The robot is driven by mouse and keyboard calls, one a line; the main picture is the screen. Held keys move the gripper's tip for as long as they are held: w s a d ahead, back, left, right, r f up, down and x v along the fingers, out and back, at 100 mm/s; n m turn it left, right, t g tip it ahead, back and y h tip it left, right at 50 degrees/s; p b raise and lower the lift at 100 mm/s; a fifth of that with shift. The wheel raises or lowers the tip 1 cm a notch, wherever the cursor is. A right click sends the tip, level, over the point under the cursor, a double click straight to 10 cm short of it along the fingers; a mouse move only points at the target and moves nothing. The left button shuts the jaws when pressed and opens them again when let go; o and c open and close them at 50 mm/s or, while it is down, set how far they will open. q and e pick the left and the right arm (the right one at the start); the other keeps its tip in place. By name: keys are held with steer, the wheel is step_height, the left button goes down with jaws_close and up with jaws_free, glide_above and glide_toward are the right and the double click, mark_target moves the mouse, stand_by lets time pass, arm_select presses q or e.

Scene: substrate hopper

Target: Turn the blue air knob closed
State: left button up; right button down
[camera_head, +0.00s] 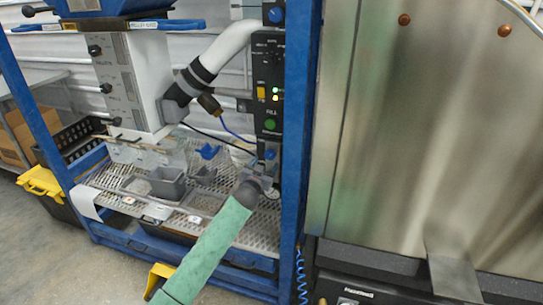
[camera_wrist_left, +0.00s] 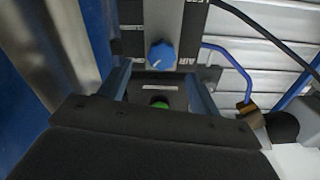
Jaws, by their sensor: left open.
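The blue air knob (camera_head: 270,153) is low on the black control panel (camera_head: 266,75), below a green button (camera_head: 270,124). In the left wrist view the panel appears upside down, and the knob (camera_wrist_left: 160,55) shows a white pointer mark beside the word AIR. My left gripper (camera_head: 265,170) is open just below and in front of the knob. In the wrist view its two fingers (camera_wrist_left: 159,72) stand either side of the knob's line, with visible gaps. I see no contact. The green button (camera_wrist_left: 160,104) shows between the finger bases. My right gripper is out of view.
A blue frame post (camera_head: 298,130) stands close right of the panel, with a large steel surface (camera_head: 430,120) beyond it. A white hose (camera_head: 230,48) and a thin blue tube (camera_head: 235,133) run left of the panel. A perforated tray deck (camera_head: 240,232) lies below.

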mark_target(269, 156)
arm_select(q)
steer(key=shift+p+x, duration=0.55)
steer(key=shift+x, duration=3.05)
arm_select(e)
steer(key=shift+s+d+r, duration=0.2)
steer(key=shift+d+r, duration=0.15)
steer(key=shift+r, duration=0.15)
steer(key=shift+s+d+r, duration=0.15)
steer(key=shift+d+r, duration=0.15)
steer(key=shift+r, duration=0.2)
arm_select(q)
steer(key=c, duration=1)
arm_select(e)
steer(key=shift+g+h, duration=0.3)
